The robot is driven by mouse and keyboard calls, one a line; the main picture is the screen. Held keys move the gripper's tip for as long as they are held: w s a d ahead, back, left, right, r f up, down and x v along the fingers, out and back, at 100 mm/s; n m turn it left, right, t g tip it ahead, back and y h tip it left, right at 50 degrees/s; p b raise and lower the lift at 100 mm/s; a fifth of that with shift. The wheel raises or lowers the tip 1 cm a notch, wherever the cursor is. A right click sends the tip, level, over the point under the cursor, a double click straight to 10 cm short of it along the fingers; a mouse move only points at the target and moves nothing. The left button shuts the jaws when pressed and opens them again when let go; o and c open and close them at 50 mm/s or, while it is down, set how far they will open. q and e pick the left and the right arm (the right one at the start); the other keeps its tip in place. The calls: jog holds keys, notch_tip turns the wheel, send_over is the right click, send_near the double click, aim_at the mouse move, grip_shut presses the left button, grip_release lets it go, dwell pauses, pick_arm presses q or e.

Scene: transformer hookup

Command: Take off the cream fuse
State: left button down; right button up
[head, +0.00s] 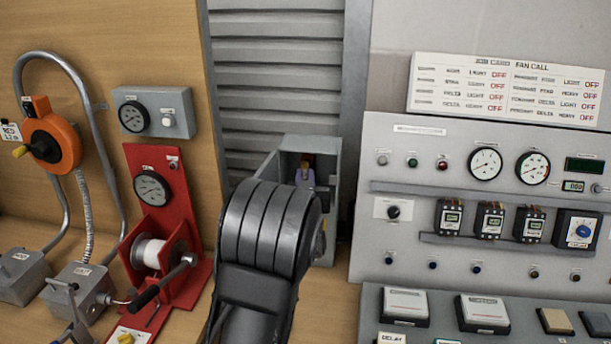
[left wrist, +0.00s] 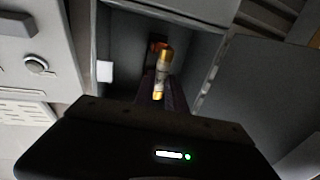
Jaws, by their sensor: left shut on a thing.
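The cream fuse (left wrist: 162,72), a small pale cylinder with gold end caps, shows in the left wrist view inside an open grey box (left wrist: 205,60). In the head view the box (head: 336,215) stands against the shutter, partly behind my left wrist. My left gripper (left wrist: 160,92) reaches into the box and is shut on the fuse. Its fingers are mostly hidden by its dark body. A purple part shows beside the fuse's lower end. I cannot tell whether the fuse still touches its seat. My right gripper is not in view.
A grey panel (head: 400,240) with gauges and switches stands to the right, with a job card (head: 505,92) above it. A red winch stand (head: 140,185) and an orange unit (head: 52,143) are at the left. The box's open door (left wrist: 265,85) flanks the opening.

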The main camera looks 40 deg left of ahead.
pick_arm(q)
jog(key=shift+s+d, duration=0.1)
jog(key=shift+s, duration=0.1)
dwell(0.4)
jog(key=v, duration=0.1)
jog(key=p+v, duration=0.1)
jog(key=v, duration=0.2)
jog(key=shift+s+p, duration=0.35)
jog(key=shift+s, duration=0.25)
